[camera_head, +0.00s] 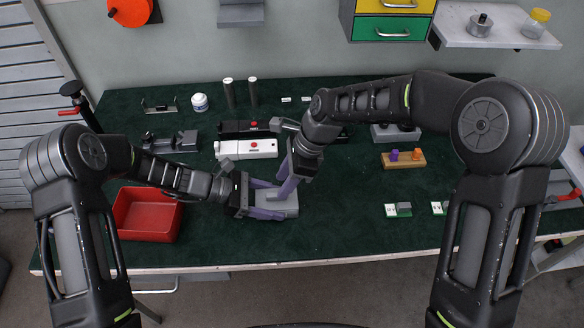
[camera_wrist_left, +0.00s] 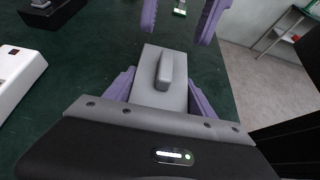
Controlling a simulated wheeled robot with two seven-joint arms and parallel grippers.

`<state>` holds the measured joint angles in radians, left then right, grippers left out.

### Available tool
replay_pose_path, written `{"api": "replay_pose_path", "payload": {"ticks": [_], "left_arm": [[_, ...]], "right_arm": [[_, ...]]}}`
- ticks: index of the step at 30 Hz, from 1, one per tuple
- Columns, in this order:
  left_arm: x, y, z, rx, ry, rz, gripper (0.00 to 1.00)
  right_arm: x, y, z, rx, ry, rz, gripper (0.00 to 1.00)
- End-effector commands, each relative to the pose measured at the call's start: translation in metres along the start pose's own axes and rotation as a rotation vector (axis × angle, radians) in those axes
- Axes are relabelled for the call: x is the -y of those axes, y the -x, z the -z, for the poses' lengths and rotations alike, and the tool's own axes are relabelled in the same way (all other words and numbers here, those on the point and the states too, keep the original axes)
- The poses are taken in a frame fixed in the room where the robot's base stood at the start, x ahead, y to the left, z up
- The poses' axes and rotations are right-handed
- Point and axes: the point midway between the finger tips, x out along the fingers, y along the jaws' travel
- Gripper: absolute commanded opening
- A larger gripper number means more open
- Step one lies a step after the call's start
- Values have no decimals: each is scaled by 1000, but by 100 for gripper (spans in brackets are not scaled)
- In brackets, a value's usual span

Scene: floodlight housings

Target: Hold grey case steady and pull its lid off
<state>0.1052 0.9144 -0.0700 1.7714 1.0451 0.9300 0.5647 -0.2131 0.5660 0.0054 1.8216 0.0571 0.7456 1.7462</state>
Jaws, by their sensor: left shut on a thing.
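The grey case (camera_head: 284,205) lies on the green table mat near the front edge. Its lid (camera_wrist_left: 152,60) is on top, with a raised grip (camera_wrist_left: 165,70) running along it; I see no gap between lid and case. My left gripper (camera_head: 268,202) is shut on the case, one purple finger along each side. Part of the case is hidden by the fingers. My right gripper (camera_head: 283,192) points down above the case. In the left wrist view its two fingers (camera_wrist_left: 182,30) are apart, with nothing between them, beyond the far end of the raised grip.
A red bin (camera_head: 147,236) stands to the left of my left gripper. A white box (camera_head: 246,150) with a red button lies behind the case. A wooden block (camera_head: 404,163) with purple and orange pegs is at the right. The mat right of the case is clear.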

Motion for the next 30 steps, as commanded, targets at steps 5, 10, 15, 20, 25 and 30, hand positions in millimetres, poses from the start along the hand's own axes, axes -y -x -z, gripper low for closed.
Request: {"api": "replay_pose_path", "payload": {"ticks": [5,10,15,20,25,30], "left_arm": [[0,0,0,1,0,1,18],[0,0,0,1,0,1,18],[0,0,0,1,0,0,18],[0,0,0,1,0,0,18],[0,0,0,1,0,1,18],[0,0,0,1,0,0,18]], "right_arm": [[-1,-29,0,0,0,-3,40],[0,-41,0,0,0,-1,40],[0,-43,0,0,0,0,40],[0,-43,0,0,0,0,38],[0,-43,0,0,0,0,24],[0,-43,0,0,0,0,11]]}}
